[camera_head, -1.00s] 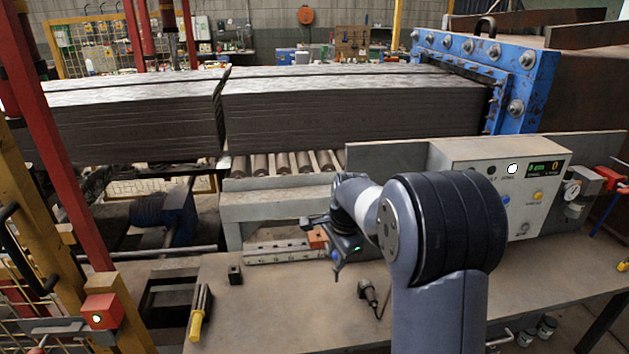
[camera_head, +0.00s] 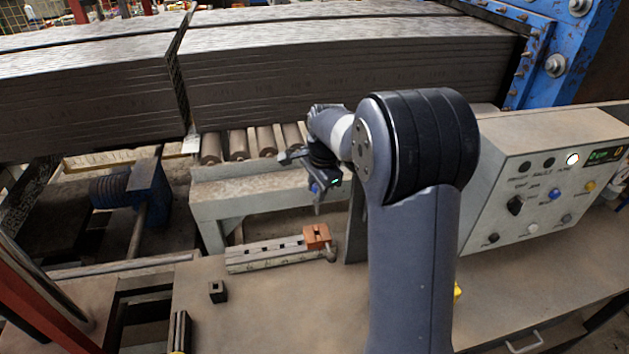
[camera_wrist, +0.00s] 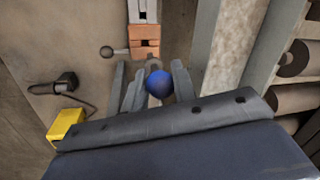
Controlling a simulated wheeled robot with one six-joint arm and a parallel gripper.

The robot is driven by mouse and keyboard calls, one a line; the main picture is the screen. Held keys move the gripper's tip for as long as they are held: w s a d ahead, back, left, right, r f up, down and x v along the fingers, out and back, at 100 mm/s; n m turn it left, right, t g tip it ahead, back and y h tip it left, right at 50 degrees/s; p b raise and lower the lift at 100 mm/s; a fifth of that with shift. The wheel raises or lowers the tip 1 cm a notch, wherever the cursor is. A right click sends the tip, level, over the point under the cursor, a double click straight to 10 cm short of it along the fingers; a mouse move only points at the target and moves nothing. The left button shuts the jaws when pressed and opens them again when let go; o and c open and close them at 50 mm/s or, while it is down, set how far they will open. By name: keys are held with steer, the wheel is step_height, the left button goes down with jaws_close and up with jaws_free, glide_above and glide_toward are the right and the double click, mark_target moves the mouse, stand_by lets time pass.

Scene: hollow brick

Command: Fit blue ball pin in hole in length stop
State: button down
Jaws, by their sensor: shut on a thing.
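My gripper (camera_head: 316,200) is shut on the blue ball pin (camera_wrist: 159,84). The blue ball sits between the fingers (camera_wrist: 155,80) in the wrist view, and a small grey part of the pin shows beyond it. The pin's tip is hard to make out. The blue ball also shows in the head view (camera_head: 315,188). The orange length stop (camera_head: 316,236) sits at the right end of a grey slotted rail (camera_head: 265,256). In the wrist view the stop (camera_wrist: 143,42) lies beyond the fingertips, apart from the pin, with dark openings in its face.
A ball-ended lever (camera_wrist: 106,51) stands beside the stop. A small black hollow block (camera_head: 218,291) lies on the bench. A dark corded tool (camera_wrist: 66,84) and a yellow object (camera_wrist: 65,128) lie left in the wrist view. A control box (camera_head: 545,185) stands right. Rollers run behind the bench.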

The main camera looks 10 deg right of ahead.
mark_target(317, 204)
steer(key=shift+s+f+b, duration=0.1)
steer(key=shift+f+b, duration=1.95)
steer(key=shift+f, duration=0.55)
steer(key=shift+f+b, duration=1.9)
steer(key=shift+f, duration=1.15)
steer(key=c, duration=1.1)
jaws_free()
steer(key=shift+r, duration=0.15)
steer(key=r, duration=0.3)
steer(key=s+r, duration=0.1)
steer(key=r, duration=0.3)
steer(key=s+r, duration=0.1)
steer(key=r, duration=0.2)
steer(key=shift+d+r, duration=0.15)
steer(key=shift+d, duration=0.15)
